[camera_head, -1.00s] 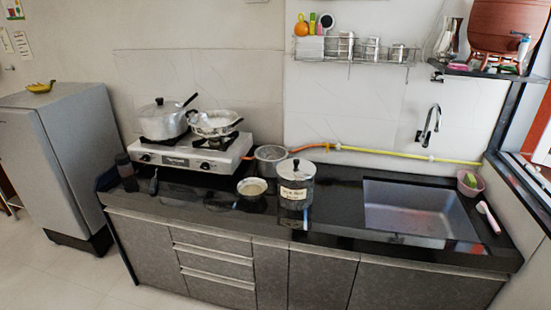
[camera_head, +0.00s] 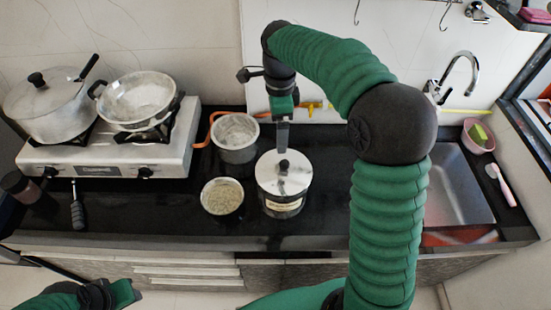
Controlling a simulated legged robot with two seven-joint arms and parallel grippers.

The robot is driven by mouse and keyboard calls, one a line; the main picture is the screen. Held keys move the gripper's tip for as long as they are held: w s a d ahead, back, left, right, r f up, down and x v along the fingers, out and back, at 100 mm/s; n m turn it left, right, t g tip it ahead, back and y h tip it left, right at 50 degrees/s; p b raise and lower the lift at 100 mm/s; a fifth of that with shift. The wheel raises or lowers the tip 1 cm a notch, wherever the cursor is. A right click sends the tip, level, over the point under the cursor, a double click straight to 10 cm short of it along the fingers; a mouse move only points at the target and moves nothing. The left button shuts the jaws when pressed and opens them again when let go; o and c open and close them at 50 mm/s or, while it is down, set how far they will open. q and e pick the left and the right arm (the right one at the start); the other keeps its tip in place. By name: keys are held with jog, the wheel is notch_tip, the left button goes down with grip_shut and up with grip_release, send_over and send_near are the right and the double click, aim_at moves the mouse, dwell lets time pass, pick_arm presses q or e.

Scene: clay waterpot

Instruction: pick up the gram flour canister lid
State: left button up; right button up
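The gram flour canister (camera_head: 284,207) is a steel cylinder with a paper label, upright on the black counter. Its shiny round lid (camera_head: 298,178) sits on top, with a small black knob (camera_head: 283,165) in the middle. My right gripper (camera_head: 283,150) points down from above with its grey fingertips at or just behind the knob. From this angle the fingers overlap, so their opening and any contact with the knob cannot be told. My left gripper (camera_head: 122,293) is low at the bottom left, away from the canister; its finger opening is unclear.
A steel bowl of grain-like contents (camera_head: 222,197) and an empty-looking pot (camera_head: 236,137) stand close left of the canister. The stove (camera_head: 105,158) holds a lidded pot (camera_head: 48,105) and a pan (camera_head: 137,100). The sink (camera_head: 460,190) is at right, partly behind my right arm.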

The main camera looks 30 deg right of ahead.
jog(key=m, duration=0.1)
send_near(284, 163)
jog(key=s+f, duration=0.1)
jog(key=s, duration=0.1)
jog(key=f, duration=0.1)
jog(key=w+f, duration=0.1)
jog(key=f, duration=0.1)
jog(key=w+d+f, duration=0.1)
jog(key=f, duration=0.2)
jog(key=a+f+p, duration=0.1)
jog(key=f, duration=0.1)
jog(key=shift+f, duration=0.35)
jog(key=shift+s+f, duration=0.1)
jog(key=shift+f, duration=0.25)
jog(key=shift+d+f, duration=0.1)
jog(key=shift+d, duration=0.05)
jog(key=c, duration=0.4)
jog(key=shift+d, duration=0.15)
jog(key=c, duration=1.2)
pick_arm(q)
jog(key=shift+s+a+r, duration=0.2)
jog(key=shift+s+r, duration=0.95)
jog(key=shift+r, duration=0.1)
pick_arm(e)
jog(key=shift+a, duration=0.2)
grip_shut()
